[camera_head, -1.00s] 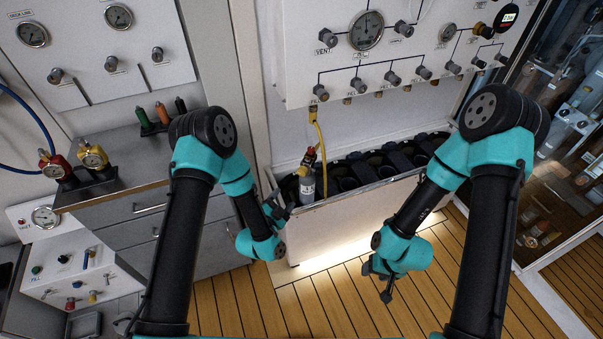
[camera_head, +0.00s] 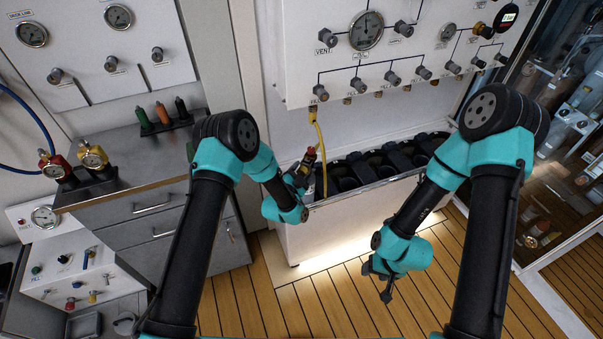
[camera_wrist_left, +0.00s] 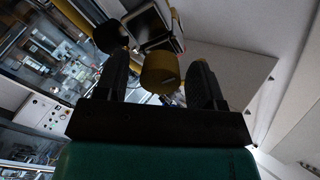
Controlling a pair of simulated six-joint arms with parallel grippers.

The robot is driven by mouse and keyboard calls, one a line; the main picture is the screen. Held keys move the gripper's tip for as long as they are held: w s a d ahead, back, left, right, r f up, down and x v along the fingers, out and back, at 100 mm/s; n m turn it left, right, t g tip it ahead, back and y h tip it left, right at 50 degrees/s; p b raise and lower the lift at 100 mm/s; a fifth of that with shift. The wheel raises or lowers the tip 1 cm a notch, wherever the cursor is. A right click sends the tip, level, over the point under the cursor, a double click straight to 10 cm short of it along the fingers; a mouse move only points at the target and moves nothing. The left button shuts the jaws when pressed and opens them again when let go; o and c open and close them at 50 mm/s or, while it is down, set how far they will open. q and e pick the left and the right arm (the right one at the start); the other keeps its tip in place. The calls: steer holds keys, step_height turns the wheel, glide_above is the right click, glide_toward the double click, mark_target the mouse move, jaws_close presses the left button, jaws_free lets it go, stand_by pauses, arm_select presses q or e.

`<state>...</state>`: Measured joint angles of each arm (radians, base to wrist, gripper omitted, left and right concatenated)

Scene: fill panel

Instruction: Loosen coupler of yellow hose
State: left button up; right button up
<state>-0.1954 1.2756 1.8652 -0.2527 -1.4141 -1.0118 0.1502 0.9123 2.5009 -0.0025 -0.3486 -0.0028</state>
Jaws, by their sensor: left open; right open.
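The yellow hose (camera_head: 321,140) hangs from the leftmost port of the wall panel and runs down to the rack of cylinders. A red-topped fitting (camera_head: 310,152) sits beside it, just above my left gripper (camera_head: 297,176). My left gripper is open; its hand and wrist hide the bottle below the fitting. In the left wrist view, a yellow cylindrical part (camera_wrist_left: 160,70) shows between the two open fingers; I cannot tell whether either finger touches it. My right gripper (camera_head: 378,282) is open and empty, low over the wooden floor.
The white wall panel (camera_head: 400,85) with gauges and valve knobs stands above the rack (camera_head: 372,172). At left is a steel counter (camera_head: 125,160) with a red regulator (camera_head: 53,166) and a yellow regulator (camera_head: 92,157). The floor (camera_head: 335,300) in front is clear.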

arm_select(q)
steer(key=shift+c, duration=0.2)
steer(key=c, duration=0.9)
